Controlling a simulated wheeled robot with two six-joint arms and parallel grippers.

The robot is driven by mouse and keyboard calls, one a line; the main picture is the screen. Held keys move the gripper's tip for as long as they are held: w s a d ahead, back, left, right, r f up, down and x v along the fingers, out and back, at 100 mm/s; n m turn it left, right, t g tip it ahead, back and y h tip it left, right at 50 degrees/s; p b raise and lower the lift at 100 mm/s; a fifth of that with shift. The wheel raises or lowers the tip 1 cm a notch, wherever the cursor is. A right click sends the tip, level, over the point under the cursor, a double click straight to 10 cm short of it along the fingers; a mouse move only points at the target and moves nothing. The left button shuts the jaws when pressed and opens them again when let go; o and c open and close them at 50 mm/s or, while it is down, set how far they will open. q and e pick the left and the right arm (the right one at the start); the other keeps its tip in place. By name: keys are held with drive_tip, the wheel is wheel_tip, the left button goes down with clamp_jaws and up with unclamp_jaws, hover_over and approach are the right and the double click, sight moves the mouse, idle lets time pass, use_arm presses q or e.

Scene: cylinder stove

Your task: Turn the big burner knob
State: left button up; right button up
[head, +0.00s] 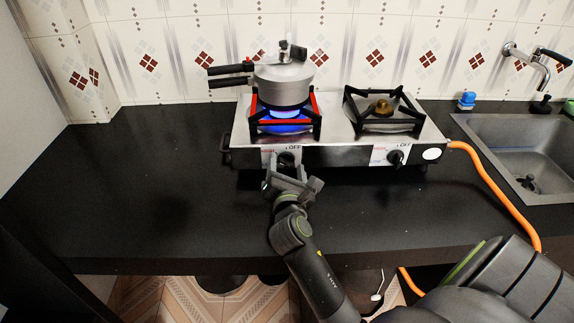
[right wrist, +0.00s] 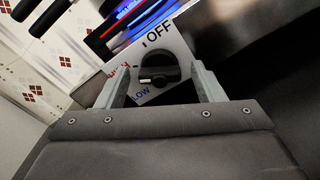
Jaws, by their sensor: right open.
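A two-burner stove (head: 340,155) stands on the dark counter. Its left burner shows a blue flame (head: 285,127) under a pressure cooker (head: 283,84). The left burner's black knob (right wrist: 160,70) sits on a white label with OFF, HIGH and LOW marks; in the head view my gripper partly hides it. The right burner's knob (head: 396,157) is on the same front panel, beside its own OFF label. My right gripper (head: 284,168) is open in front of the left knob. In the right wrist view its fingers (right wrist: 160,86) stand on either side of that knob. My left gripper is not in view.
An orange hose (head: 497,190) runs from the stove's right side over the counter edge. A sink (head: 520,150) with a tap (head: 535,62) is at the right. The counter (head: 140,190) left of the stove is clear.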

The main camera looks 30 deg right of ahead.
drive_tip(key=shift+c, duration=0.8)
drive_tip(key=c, duration=0.8)
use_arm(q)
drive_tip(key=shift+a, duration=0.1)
